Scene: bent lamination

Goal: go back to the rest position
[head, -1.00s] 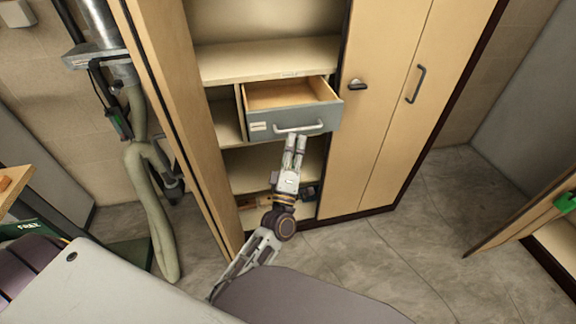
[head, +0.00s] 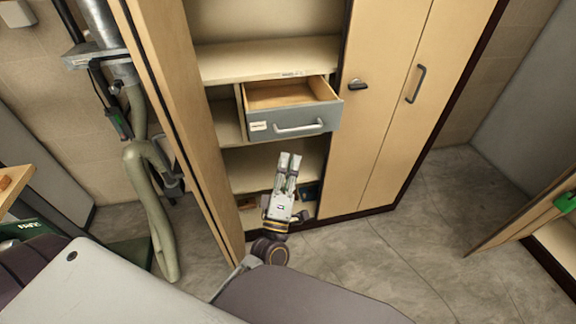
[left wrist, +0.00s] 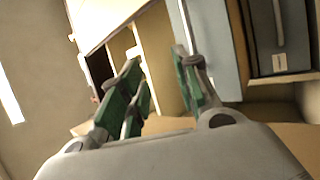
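My left gripper (head: 290,160) is in front of the open cabinet, below the grey drawer (head: 290,124). Its fingers are a little apart, with a gap between them and nothing held. In the left wrist view the green-padded fingers (left wrist: 160,85) stand apart and empty. The drawer is pulled out, with its metal handle (head: 300,127) clear of the gripper. My right gripper is not in view.
The cabinet's left door (head: 180,110) stands open beside my left arm, and its right doors (head: 395,100) are shut. A hose (head: 155,210) hangs at the left. Another open door (head: 530,215) is at the right. The floor (head: 400,250) between is clear.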

